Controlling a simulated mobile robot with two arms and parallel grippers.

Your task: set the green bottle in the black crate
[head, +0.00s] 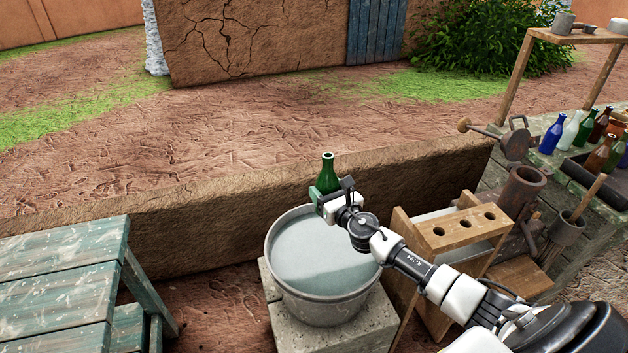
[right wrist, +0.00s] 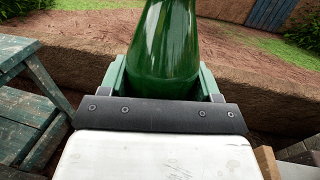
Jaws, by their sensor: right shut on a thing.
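The green bottle (head: 328,176) is upright in my right gripper (head: 330,200), held above the far rim of the water basin in the head view. In the right wrist view the bottle (right wrist: 166,45) stands between the green fingers of the right gripper (right wrist: 163,85), which is shut on it. The black crate (head: 597,182) is on the bench at the far right of the head view, well apart from the held bottle. It is partly cut off by the picture edge. My left gripper is not in view.
A metal basin (head: 320,262) of water stands on a stone block (head: 283,322). A wooden rack with holes (head: 463,236) stands between basin and bench. Several bottles stand around the crate. A rusty pot (head: 521,190) is on the bench. A green table (head: 62,275) is at left.

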